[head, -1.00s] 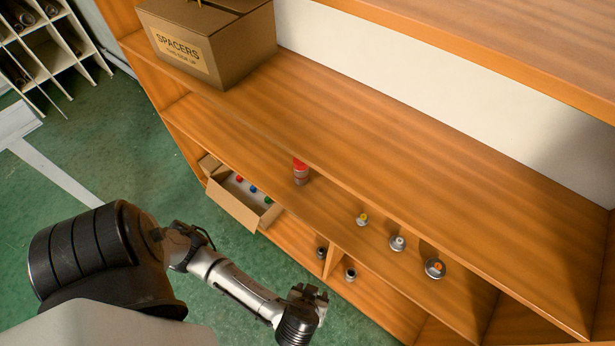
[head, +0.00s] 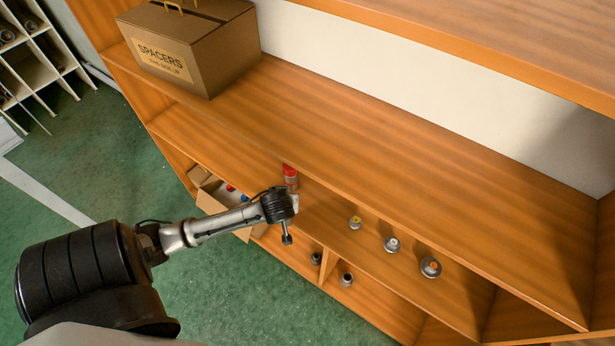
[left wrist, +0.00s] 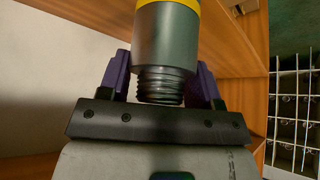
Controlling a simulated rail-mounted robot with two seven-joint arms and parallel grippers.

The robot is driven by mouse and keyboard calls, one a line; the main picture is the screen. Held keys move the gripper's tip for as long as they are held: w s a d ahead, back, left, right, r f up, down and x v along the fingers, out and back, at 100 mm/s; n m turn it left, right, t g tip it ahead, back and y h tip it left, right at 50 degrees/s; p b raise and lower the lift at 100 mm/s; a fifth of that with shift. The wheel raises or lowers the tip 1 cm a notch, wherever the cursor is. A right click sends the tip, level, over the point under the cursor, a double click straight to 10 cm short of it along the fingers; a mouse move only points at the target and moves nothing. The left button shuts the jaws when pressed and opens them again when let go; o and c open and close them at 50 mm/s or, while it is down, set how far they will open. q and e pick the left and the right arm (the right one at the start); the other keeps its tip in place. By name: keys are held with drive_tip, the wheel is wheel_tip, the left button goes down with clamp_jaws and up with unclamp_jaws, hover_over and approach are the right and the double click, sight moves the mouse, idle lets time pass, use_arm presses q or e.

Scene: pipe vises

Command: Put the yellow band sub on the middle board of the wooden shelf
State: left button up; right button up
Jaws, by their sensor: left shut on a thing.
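My left gripper (head: 288,212) is in front of the wooden shelf (head: 400,180), near a red-topped cylinder. In the left wrist view my left gripper (left wrist: 162,78) has its purple fingers shut on the yellow band sub (left wrist: 165,48). The sub is a grey metal cylinder with a yellow band at the top edge of the picture and a threaded end towards the palm. Its far end is out of frame. In the head view I cannot make the sub out clearly at the gripper. My right gripper is not in view.
The red-topped cylinder (head: 290,178) and small fittings with yellow (head: 355,222), white (head: 391,244) and orange (head: 431,267) centres stand on the board below the wide one. A SPACERS box (head: 190,50) stands at left. An open carton (head: 213,200) is partly behind my arm.

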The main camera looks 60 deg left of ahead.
use_arm(q)
drive_tip(key=w+a+b, duration=0.1)
drive_tip(key=w+a, duration=0.2)
drive_tip(key=w, duration=0.5)
drive_tip(key=w+a+b, duration=0.1)
drive_tip(key=w+a, duration=0.3)
drive_tip(key=w, duration=0.5)
wheel_tip(320, 180, down, 7)
drive_tip(key=shift+b, duration=0.45)
drive_tip(key=shift+r, duration=0.1)
